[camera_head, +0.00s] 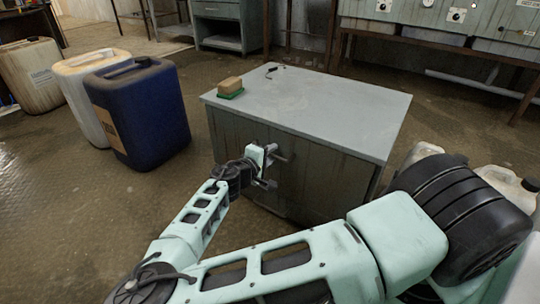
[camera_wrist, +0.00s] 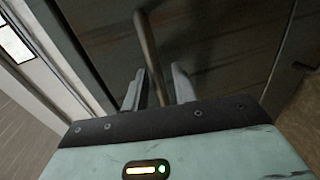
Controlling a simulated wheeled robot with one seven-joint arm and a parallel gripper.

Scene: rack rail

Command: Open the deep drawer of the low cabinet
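The low cabinet (camera_head: 325,115) is a grey metal box with a flat top, standing in the middle of the head view. My gripper (camera_head: 273,168) is at its front face, in the left half. The fingers stand apart, one on each side of the bar, with a small gap visible on both sides. My arm and gripper hide part of the cabinet front. The drawer front looks flush in the head view, though its edges are hard to make out.
A sponge-like tan block with a green base (camera_head: 230,87) and a small dark item (camera_head: 272,70) lie on the cabinet top. A blue canister (camera_head: 138,112) and pale canisters (camera_head: 85,95) stand to the left. White jugs (camera_head: 507,185) stand to the right.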

